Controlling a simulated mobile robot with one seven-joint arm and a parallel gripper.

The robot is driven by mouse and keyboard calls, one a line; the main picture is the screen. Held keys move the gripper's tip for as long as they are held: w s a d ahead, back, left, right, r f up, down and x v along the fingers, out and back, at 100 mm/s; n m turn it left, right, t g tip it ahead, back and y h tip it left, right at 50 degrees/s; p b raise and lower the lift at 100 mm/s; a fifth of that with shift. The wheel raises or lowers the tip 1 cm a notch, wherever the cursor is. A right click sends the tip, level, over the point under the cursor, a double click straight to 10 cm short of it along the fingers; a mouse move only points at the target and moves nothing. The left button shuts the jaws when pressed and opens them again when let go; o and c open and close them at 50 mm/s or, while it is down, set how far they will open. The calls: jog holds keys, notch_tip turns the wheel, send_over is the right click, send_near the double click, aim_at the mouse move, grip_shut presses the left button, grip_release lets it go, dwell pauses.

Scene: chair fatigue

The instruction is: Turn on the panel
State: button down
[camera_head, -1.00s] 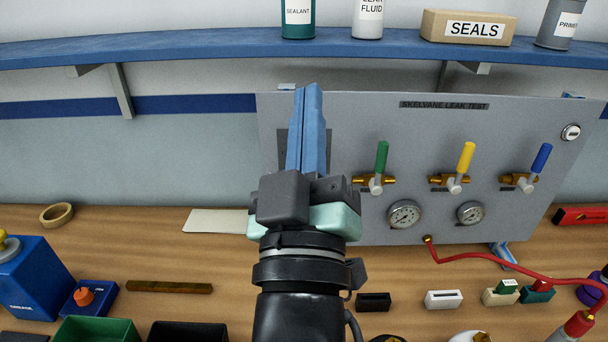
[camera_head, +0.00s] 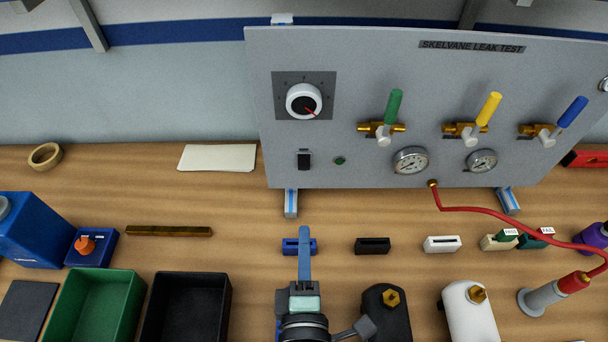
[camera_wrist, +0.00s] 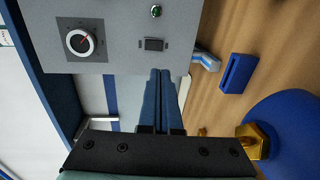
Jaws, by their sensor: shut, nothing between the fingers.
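The grey leak test panel (camera_head: 370,60) stands upright at the back of the bench. At its left are a white dial (camera_head: 304,101) with a red pointer, a black rocker switch (camera_head: 304,159) and a small green lamp (camera_head: 340,161). In the wrist view the switch (camera_wrist: 154,44), the lamp (camera_wrist: 156,11) and the dial (camera_wrist: 79,42) also show. My gripper (camera_head: 304,232) is shut and empty, below and in front of the switch, apart from the panel. In the wrist view its blue fingers (camera_wrist: 160,75) point towards the panel's lower edge.
Green, yellow (camera_head: 488,108) and blue valve handles and two gauges (camera_head: 411,160) are on the panel. A red hose (camera_head: 510,213) runs from it to the right. A blue block (camera_head: 291,246) is behind my fingers. Bins (camera_head: 185,308) and bottles (camera_head: 388,312) stand in front.

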jog(key=p, duration=0.3)
send_near(304, 168)
jog(key=w, duration=0.5)
jog(key=shift+f, duration=0.25)
jog(key=shift+w+f+p, duration=0.2)
jog(key=shift+w+p, duration=0.15)
jog(key=shift+w, duration=0.5)
jog(key=shift+w, duration=0.15)
jog(key=shift+s+f, duration=0.15)
jog(key=shift+s, duration=0.5)
jog(key=s+r+b, duration=0.1)
jog(key=s+b, duration=0.2)
jog(key=s, duration=0.8)
jog(key=shift+s+r, duration=0.3)
jog(key=shift+r, duration=0.05)
